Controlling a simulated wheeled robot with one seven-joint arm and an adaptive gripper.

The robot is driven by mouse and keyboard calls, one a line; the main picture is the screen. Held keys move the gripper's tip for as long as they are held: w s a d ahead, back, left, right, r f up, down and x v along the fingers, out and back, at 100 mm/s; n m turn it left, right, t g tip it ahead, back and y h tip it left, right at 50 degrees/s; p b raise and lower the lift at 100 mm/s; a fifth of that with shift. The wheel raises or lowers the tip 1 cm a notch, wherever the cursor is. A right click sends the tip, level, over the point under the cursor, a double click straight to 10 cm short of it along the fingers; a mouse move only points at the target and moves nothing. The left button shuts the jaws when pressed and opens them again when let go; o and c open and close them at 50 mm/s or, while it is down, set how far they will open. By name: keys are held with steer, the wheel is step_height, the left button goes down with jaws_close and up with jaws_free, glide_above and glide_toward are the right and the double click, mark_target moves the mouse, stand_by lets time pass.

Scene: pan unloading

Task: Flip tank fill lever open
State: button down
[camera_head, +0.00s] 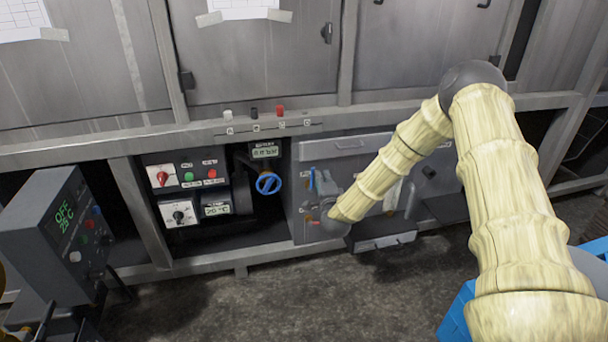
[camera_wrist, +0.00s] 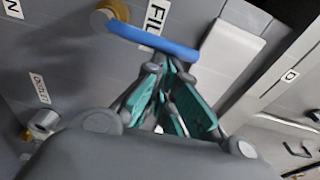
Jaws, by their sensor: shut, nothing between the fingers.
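The fill lever is a blue bar (camera_wrist: 152,42) on a round brass-coloured fitting (camera_wrist: 108,14). In the wrist view it runs from the upper left down to the right, across a white label (camera_wrist: 156,16) starting "FIL". In the head view it is a small blue upright piece (camera_head: 312,179) on the grey panel, left of my wrist. My gripper (camera_wrist: 174,62) is shut and empty. Its fingertips are close to the bar's right part; I cannot tell whether they touch it. In the head view my wrist hides most of my gripper.
A blue round handwheel (camera_head: 268,183) and a switch panel (camera_head: 187,188) are left of the grey panel. A control box (camera_head: 62,230) stands at far left. The floor in front is clear.

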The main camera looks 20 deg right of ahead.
stand_by(0.6)
steer(key=d, duration=0.3)
steer(key=shift+w+d, duration=0.2)
steer(key=shift+s+d, duration=0.2)
steer(key=shift+d, duration=0.05)
steer(key=p+v, duration=0.2)
steer(key=v, duration=0.7)
steer(key=shift+s, duration=0.3)
steer(key=shift+a+f, duration=0.1)
steer(key=shift+a, duration=0.1)
